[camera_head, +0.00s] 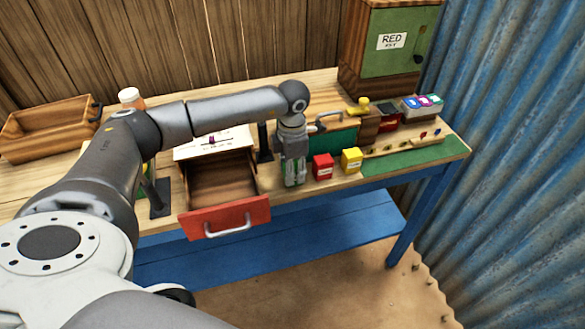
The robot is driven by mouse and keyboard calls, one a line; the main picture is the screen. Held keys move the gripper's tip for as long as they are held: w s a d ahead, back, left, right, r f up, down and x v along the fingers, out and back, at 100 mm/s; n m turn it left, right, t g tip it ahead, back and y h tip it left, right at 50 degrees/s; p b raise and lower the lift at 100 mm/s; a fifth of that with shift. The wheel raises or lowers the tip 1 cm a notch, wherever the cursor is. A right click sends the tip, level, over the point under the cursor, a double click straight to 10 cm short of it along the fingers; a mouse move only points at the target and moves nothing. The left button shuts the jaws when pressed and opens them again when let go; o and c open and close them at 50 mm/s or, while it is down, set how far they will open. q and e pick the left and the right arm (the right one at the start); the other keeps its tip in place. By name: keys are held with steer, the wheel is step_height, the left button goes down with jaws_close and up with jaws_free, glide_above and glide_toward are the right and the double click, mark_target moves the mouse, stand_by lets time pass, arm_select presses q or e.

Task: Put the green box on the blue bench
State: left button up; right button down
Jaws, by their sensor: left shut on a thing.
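My left gripper (293,182) points down near the front edge of the bench and is shut on the green box (292,168). Only slivers of green show between the fingers, so most of the box is hidden. I cannot tell whether the box touches the wooden top. The blue bench has a wooden top (100,185), blue legs (408,228) and a wide blue lower board (290,240). My right gripper is not in view.
A red box (323,167) and a yellow box (351,160) stand just right of my left gripper. An open drawer with a red front (225,216) juts out to the left. A green mat (420,157) lies at the right end. The lower blue board looks clear.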

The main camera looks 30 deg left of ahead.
arm_select(q)
steer(key=shift+f, duration=0.15)
steer(key=o, duration=0.8)
steer(key=shift+c, duration=0.2)
steer(key=shift+r, duration=0.6)
step_height(320, 180, up, 11)
steer(key=b, duration=0.2)
steer(key=shift+r, duration=0.1)
